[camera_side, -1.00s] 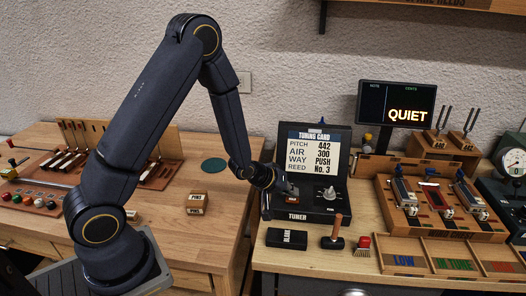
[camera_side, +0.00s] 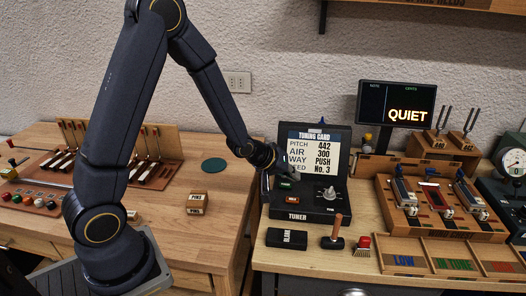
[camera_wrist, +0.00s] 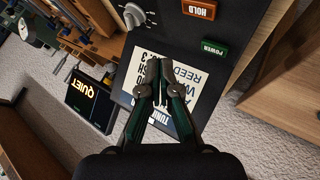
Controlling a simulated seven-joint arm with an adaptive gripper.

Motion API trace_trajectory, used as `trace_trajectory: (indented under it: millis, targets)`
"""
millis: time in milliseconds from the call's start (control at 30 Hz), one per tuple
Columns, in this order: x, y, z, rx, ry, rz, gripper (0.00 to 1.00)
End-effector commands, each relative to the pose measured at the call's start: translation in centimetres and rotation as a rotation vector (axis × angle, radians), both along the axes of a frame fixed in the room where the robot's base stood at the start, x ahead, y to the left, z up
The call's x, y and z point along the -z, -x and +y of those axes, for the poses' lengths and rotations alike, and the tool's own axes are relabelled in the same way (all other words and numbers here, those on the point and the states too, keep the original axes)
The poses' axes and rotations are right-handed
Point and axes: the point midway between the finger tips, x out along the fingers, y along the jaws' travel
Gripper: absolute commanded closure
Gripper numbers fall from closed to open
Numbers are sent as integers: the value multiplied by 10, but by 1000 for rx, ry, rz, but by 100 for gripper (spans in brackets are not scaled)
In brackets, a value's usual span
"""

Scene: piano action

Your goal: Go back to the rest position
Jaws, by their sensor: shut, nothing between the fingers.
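My gripper (camera_side: 268,168) is above the back left of the open black tuner case (camera_side: 325,208), in front of the tuning card (camera_side: 313,156). In the wrist view my gripper (camera_wrist: 160,70) has its dark green fingers together at the tips with nothing between them, and it covers part of the card (camera_wrist: 190,82). The tuner panel shows a green POWER button (camera_wrist: 214,48), an orange-red HOLD button (camera_wrist: 199,9) and a grey knob (camera_side: 328,194). The card reads pitch 442, air 300, way PUSH, reed No. 3.
A black screen (camera_side: 397,104) reading QUIET stands behind the tuner. A wooden reed rack (camera_side: 440,215) is to the right. A black block (camera_side: 287,238), a wooden-handled tool (camera_side: 334,235) and a red brush (camera_side: 362,246) lie in front. A small wooden block (camera_side: 196,202) is on the left table.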

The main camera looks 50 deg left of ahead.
Motion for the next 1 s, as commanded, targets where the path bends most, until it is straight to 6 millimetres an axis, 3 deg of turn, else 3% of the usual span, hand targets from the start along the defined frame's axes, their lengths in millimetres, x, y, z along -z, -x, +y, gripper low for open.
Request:
trace_trajectory:
  millis: [167, 267, 367, 400, 500, 600, 700, 767, 900, 1000]
  targets:
    - [-13, -4, -4, 10, -4, -29, 100]
    - [-55, -13, -8, 21, -19, -119, 100]
    - [-121, -11, -13, 27, -43, -229, 100]
    - [-145, -3, -14, 33, -66, -254, 100]
    - [-193, 26, -15, 54, -141, -276, 100]
    - [-225, 67, -16, 91, -224, -253, 100]
    - [-239, 117, -16, 156, -311, -189, 100]
    - [-237, 150, -17, 210, -357, -127, 100]
    - [-211, 216, -20, 377, -432, 67, 100]
    - [-188, 242, -22, 485, -451, 207, 100]
